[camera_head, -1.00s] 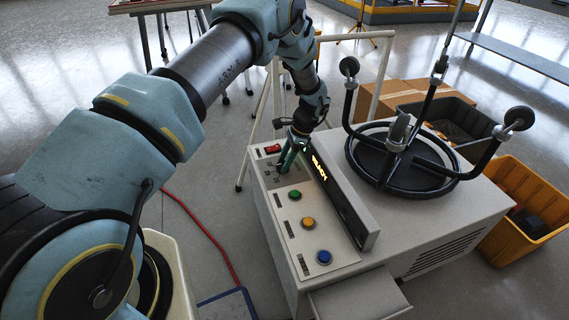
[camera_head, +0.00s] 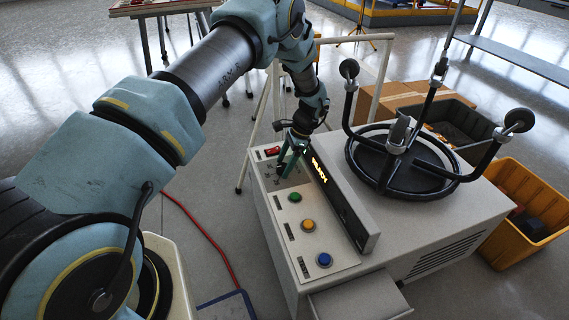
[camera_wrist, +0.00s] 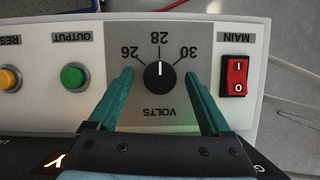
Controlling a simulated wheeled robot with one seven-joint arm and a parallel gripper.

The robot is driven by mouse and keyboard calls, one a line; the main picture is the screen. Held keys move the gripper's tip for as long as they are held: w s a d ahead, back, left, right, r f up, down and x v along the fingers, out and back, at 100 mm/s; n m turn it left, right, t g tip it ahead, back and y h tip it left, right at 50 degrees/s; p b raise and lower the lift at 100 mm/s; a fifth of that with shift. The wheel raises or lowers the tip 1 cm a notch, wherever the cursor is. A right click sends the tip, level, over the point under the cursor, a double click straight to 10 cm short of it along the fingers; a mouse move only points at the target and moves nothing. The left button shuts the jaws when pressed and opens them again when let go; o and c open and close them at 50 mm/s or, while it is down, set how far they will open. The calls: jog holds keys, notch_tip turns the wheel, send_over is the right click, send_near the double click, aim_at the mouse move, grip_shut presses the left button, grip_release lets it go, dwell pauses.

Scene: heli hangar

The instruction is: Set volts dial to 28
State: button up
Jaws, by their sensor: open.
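The volts dial (camera_wrist: 159,76) is a round black knob on a grey plate, seen upside down in the wrist view. Its white pointer line points straight at the 28 mark (camera_wrist: 160,39), between 26 and 30. My gripper (camera_wrist: 158,74) is open, with one green finger on each side of the knob and a visible gap to it on both sides. In the head view my gripper (camera_head: 289,168) is over the far end of the control panel, and it partly hides the dial there.
A red main switch (camera_wrist: 235,76) sits beside the dial. Green (camera_head: 295,196), yellow (camera_head: 308,225) and blue (camera_head: 324,260) buttons line the panel. A lit display (camera_head: 320,170) rises along the panel's right side. A black wheeled ring frame (camera_head: 455,178) stands on the cabinet.

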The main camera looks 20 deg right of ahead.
jog(key=shift+r, duration=0.15)
jog(key=w+v, duration=0.1)
jog(key=v, duration=0.9)
jog(key=shift+s+d+r, duration=0.2)
jog(key=shift+s+r, duration=0.05)
jog(key=shift+s, duration=0.25)
jog(key=w+a+r+n+h, duration=0.1)
jog(key=a+r+n, duration=0.25)
jog(key=a, duration=0.45)
jog(key=w+a+r+n+g+h, duration=0.1)
jog(key=a+r+n, duration=0.2)
jog(key=a+r, duration=0.3)
jog(key=w+a+r+n+h, duration=0.1)
jog(key=a+r+n, duration=0.25)
jog(key=a, duration=0.55)
jog(key=s+a+r+n+t+h, duration=0.1)
jog(key=s+a+r+n, duration=0.2)
jog(key=s+a+n, duration=0.45)
jog(key=s+a+r+n+t+h, duration=0.15)
jog(key=s+a, duration=0.35)
jog(key=a, duration=0.6)
jog(key=w+p+v, duration=0.1)
jog(key=p+v, duration=0.7)
jog(key=w+d+r+p+v, duration=0.1)
jog(key=w+p+v, duration=0.1)
jog(key=p+v, duration=0.6)
jog(key=shift+d+r+g+y, duration=0.25)
jog(key=shift+d+g+y, duration=0.05)
jog(key=shift+g+y, duration=0.15)
